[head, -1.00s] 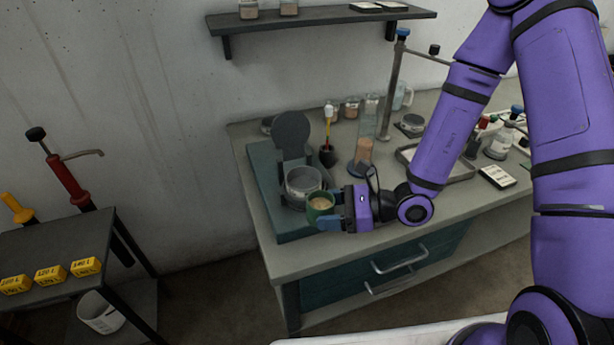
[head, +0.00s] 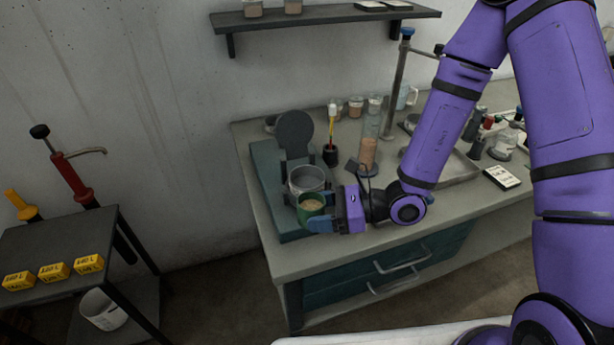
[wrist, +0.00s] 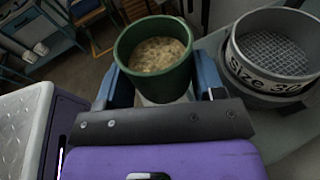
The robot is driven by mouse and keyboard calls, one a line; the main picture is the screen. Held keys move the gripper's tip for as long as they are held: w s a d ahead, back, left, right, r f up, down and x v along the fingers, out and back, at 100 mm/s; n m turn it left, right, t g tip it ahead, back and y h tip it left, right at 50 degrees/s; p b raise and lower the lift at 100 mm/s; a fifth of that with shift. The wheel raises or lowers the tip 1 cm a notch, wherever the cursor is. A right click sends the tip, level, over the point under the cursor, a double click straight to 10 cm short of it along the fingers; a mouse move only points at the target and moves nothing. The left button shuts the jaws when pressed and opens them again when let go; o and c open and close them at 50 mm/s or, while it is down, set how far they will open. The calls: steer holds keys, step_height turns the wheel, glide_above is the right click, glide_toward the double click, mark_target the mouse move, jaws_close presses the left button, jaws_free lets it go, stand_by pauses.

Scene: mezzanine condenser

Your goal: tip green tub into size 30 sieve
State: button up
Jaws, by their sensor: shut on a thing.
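The green tub (wrist: 153,62) is held between the fingers of my gripper (wrist: 158,92), and pale grainy stuff shows inside it. In the head view the tub (head: 310,205) is tilted slightly, just in front of the sieve, with my gripper (head: 322,211) at its right. The sieve (head: 305,180) is a round grey metal ring on a teal base. In the wrist view the sieve (wrist: 268,84), marked "Size 30", stands right of the tub, and its mesh looks bare.
A dark round plate (head: 295,131) stands upright behind the sieve. A brush in a black holder (head: 330,156) and a glass cylinder with brown contents (head: 367,152) stand to the right. A tray (head: 457,169) lies farther right. A low table with yellow blocks (head: 53,272) is at left.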

steer(key=shift+w+r+m+g, duration=0.2)
steer(key=shift+w+m+g, duration=0.05)
steer(key=shift+w+m, duration=0.4)
steer(key=shift+w+r+m+g, duration=0.15)
steer(key=shift+w+m+g, duration=0.1)
steer(key=shift+w+m, duration=0.4)
steer(key=r, duration=0.1)
steer(key=w+r+m, duration=0.1)
steer(key=r, duration=0.1)
steer(key=shift+r+m+g, duration=0.2)
steer(key=shift+m+g, duration=0.1)
steer(key=shift+w+r+m+g, duration=0.3)
steer(key=shift+w+r+m, duration=0.35)
steer(key=shift+r, duration=0.1)
steer(key=shift+w+r+m, duration=0.1)
steer(key=shift+w+m, duration=0.1)
steer(key=shift+m, duration=0.45)
stand_by(0.4)
steer(key=shift+f+m+g, duration=0.4)
steer(key=shift+m+g, duration=0.1)
steer(key=shift+m, duration=0.1)
stand_by(0.5)
steer(key=shift+w+r+m+g+p, duration=0.15)
steer(key=shift+r+m+g+p, duration=0.15)
steer(key=shift+m, duration=0.5)
stand_by(0.3)
steer(key=shift+w+f+m+g, duration=0.1)
steer(key=shift+f+m+g, duration=0.2)
steer(key=shift+f+m, duration=0.25)
stand_by(0.8)
